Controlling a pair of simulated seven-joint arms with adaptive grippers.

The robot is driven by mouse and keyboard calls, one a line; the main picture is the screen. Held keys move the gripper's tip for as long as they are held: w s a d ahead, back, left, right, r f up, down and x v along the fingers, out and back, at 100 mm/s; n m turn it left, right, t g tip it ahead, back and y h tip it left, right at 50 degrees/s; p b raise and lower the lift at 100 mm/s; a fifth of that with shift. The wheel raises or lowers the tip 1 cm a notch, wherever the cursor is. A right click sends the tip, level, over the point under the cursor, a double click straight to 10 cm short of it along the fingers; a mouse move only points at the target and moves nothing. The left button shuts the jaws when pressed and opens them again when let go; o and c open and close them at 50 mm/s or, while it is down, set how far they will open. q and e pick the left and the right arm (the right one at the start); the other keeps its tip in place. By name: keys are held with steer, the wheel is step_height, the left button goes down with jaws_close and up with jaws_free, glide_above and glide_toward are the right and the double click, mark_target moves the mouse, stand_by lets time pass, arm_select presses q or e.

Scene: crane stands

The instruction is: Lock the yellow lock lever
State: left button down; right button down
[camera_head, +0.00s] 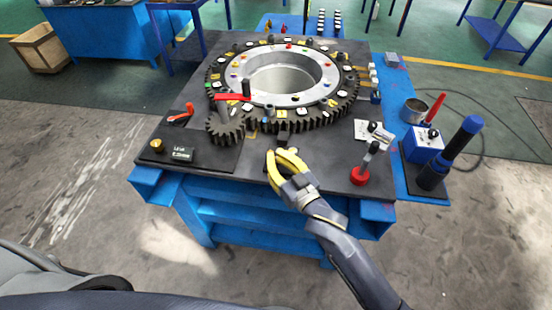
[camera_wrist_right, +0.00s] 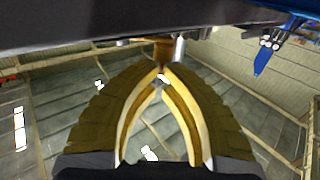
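My right gripper (camera_head: 273,153) is over the front edge of the dark tabletop, with its yellow fingers drawn together. In the right wrist view its fingertips (camera_wrist_right: 161,74) meet just below a brownish-yellow piece (camera_wrist_right: 163,50), which may be the lock lever. I cannot tell whether they touch it. In the head view a dark block (camera_head: 283,138) at the gear's front edge lies just beyond the fingertips. I cannot make out a yellow lever clearly there. My left gripper is out of view.
The large toothed ring (camera_head: 345,100) fills the middle of the table, with a small gear (camera_head: 226,128) and red lever (camera_head: 232,97) at its left. A red-based joystick (camera_head: 360,175) stands right of my gripper. A blue-black upright tool (camera_head: 460,140) stands farther right.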

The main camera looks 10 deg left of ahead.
steer(key=shift+w+a+m+t+h, duration=0.2)
steer(key=shift+a+m+t+h, duration=0.3)
steer(key=shift+m+h, duration=0.1)
steer(key=shift+x, duration=0.75)
steer(key=shift+a, duration=0.1)
steer(key=shift+s, duration=0.1)
